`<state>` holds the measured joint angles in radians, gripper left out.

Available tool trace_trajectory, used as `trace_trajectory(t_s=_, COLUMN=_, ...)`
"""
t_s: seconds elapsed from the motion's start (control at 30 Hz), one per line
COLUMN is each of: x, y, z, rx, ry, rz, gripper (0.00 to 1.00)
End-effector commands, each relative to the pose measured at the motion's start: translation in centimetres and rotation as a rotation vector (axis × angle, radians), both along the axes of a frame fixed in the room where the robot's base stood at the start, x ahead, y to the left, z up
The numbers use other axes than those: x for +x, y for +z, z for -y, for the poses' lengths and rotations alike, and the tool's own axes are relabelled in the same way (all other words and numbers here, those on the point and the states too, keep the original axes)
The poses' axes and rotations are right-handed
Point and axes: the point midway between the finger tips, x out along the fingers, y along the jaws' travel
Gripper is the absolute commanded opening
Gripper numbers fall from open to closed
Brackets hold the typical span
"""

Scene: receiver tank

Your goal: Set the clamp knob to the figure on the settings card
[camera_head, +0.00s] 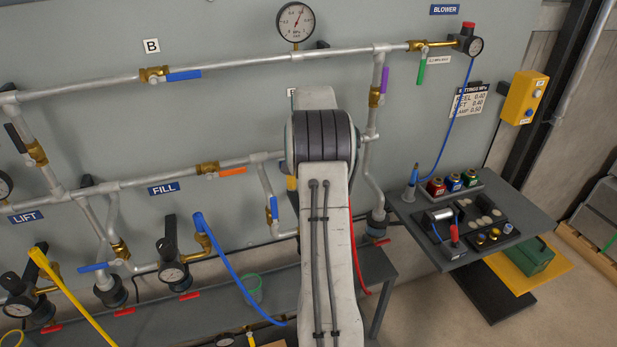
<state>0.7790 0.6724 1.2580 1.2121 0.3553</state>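The settings card (468,101) hangs on the wall at the right, with its left edge partly cut off from reading. Its bottom line ends in "AMP 0.50"; the lines above seem to end in 0.40. No label reading clamp shows, and I cannot tell which knob is the clamp knob. A regulator with a black knob and a gauge (173,272) stands at lower middle left. Another gauged regulator (18,306) is at the lower left corner. My arm rises through the middle and hides part of the pipework. My gripper is not in view.
A red-topped regulator (467,39) is at the upper right below the BLOWER sign. A round gauge (295,22) tops the upper pipe. A grey side table (405,209) holds bottles and small parts.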

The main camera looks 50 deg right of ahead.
Motion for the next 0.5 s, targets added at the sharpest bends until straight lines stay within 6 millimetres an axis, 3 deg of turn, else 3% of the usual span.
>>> trace_trajectory(t_s=0.2, x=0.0, y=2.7, z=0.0, rx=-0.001, ry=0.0, rz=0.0, gripper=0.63)
trace_trajectory(t_s=0.5, x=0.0, y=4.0, z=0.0, rx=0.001, ry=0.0, rz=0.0, gripper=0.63)
